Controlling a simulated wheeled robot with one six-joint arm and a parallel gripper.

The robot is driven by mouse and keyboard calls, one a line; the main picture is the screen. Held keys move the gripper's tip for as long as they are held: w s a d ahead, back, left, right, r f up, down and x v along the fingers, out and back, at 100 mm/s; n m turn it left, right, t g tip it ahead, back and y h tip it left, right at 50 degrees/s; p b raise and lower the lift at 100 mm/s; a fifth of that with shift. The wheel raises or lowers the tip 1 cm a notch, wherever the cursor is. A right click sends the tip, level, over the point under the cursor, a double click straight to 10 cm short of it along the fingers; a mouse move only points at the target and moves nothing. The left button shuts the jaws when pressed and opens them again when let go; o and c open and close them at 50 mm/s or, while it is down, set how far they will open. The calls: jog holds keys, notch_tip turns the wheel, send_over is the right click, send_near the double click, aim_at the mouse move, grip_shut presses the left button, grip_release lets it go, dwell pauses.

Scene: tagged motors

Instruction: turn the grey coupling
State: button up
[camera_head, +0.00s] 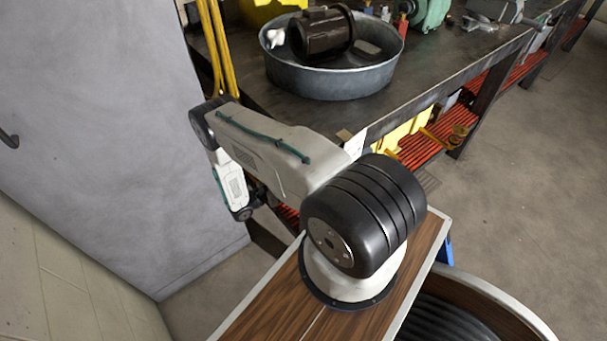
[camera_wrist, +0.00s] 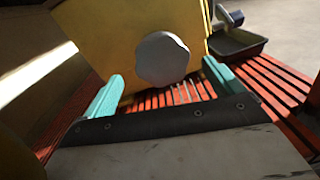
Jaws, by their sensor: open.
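The grey coupling (camera_wrist: 162,58) shows in the wrist view as a round disc with a scalloped edge, on the face of a yellow housing (camera_wrist: 100,25). My gripper (camera_wrist: 164,84) is open, with its two teal fingers spread wide. In that picture the coupling lies beyond the fingertips, between their two lines, and nothing is between the fingers. I cannot tell the exact gap. In the head view my arm bends down beside the workbench, and the gripper and the coupling are hidden.
Red slats (camera_wrist: 270,90) lie under the housing, with a dark tray (camera_wrist: 238,42) at the right. In the head view, the workbench (camera_head: 440,75) carries a metal tub (camera_head: 330,82) with a dark motor (camera_head: 322,32). A grey wall panel (camera_head: 100,130) stands left of my arm.

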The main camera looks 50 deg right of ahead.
jog(key=x, duration=0.6)
jog(key=shift+d, duration=0.15)
jog(key=shift+c, duration=0.3)
jog(key=c, duration=0.9)
